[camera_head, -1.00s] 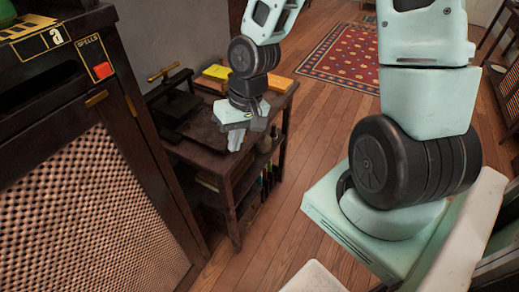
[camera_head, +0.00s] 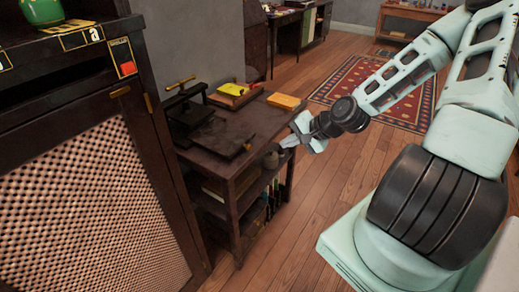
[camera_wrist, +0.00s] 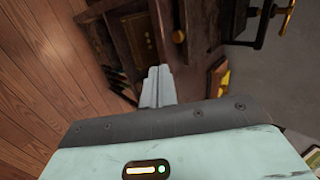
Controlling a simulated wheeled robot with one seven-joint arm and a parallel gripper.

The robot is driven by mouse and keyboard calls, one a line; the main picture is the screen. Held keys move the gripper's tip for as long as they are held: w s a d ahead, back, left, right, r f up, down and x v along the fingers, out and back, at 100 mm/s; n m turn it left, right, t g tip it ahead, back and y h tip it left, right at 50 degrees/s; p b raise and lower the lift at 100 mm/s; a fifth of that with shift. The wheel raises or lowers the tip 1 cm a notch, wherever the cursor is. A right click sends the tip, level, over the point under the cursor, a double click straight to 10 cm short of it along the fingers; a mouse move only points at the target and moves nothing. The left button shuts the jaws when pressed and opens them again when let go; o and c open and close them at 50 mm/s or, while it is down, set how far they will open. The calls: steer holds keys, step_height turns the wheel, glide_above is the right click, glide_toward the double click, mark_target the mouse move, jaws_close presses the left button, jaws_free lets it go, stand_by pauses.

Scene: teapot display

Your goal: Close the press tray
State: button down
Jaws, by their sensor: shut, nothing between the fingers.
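The press (camera_head: 187,105) is dark with a brass bar handle and stands at the back left of a dark wooden shelf unit. Its flat dark tray (camera_head: 215,137) lies out in front of it over the unit's top, with a small knob (camera_head: 247,146) at its near right end. My gripper (camera_head: 287,142) is right of the tray, just off the unit's right side, apart from the tray and empty. In the wrist view the closed fingers (camera_wrist: 157,84) point toward the unit, and part of the press (camera_wrist: 262,22) shows at upper right.
A tall mesh-front cabinet (camera_head: 90,215) stands close at left. Wooden floor at right is open toward a red rug (camera_head: 372,90).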

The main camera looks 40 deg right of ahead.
mark_target(220, 135)
steer(key=shift+w+a+r+x, duration=0.15)
steer(key=shift+w+r+x, duration=0.15)
steer(key=shift+x, duration=1.65)
steer(key=shift+w+a+r+x, duration=0.1)
steer(key=shift+w+r+x, duration=0.2)
steer(key=shift+x, duration=1.6)
steer(key=shift+w+a+r+x, duration=0.2)
steer(key=shift+r+x, duration=0.15)
steer(key=shift+x, duration=1.6)
steer(key=w+a, duration=0.1)
steer(key=w, duration=0.3)
steer(key=w+a, duration=0.2)
steer(key=w, duration=0.3)
steer(key=w+a+b, duration=0.1)
steer(key=w+a, duration=0.1)
steer(key=w, duration=0.3)
steer(key=shift+w+a+r, duration=0.1)
steer(key=shift+w+a, duration=0.05)
steer(key=shift+w, duration=0.35)
steer(key=shift+w+r, duration=0.1)
